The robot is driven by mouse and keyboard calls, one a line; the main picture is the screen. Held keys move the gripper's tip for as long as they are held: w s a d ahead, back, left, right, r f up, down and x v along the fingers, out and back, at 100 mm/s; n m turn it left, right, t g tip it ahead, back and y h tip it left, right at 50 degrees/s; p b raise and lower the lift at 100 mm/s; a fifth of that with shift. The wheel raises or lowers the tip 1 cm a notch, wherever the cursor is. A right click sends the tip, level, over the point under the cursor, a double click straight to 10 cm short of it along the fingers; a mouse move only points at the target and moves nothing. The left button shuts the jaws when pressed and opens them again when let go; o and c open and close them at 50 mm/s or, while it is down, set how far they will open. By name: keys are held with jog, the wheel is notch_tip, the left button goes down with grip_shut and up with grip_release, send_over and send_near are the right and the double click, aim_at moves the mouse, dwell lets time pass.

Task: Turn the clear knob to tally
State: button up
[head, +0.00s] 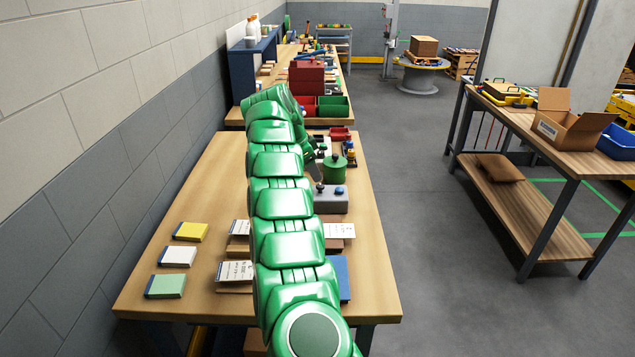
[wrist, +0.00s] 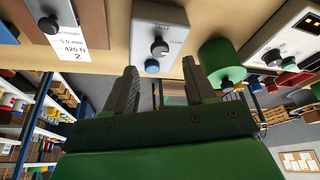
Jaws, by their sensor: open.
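A grey box (head: 332,204) stands on the workbench; it shows at the top of the wrist view (wrist: 172,14). On it are a black knob (wrist: 159,47) and a blue button (wrist: 152,66). The small print by the knob seems to include "TALLY", but the knob's setting is too small to tell. In the head view the black knob (head: 320,187) and blue button (head: 339,190) show beside my arm. My gripper (wrist: 159,67) is open and empty, its fingers either side of the knob and button in the picture; I cannot tell the distance. My arm largely hides it in the head view.
A green cylinder (head: 334,169) stands just behind the grey box; it shows beside the right finger in the wrist view (wrist: 221,63). Another panel with a black knob (wrist: 273,57) lies beyond. Labelled blocks and a blue plate (head: 342,278) lie nearer.

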aim_at(320, 186)
jog(key=shift+x, duration=2.75)
grip_shut()
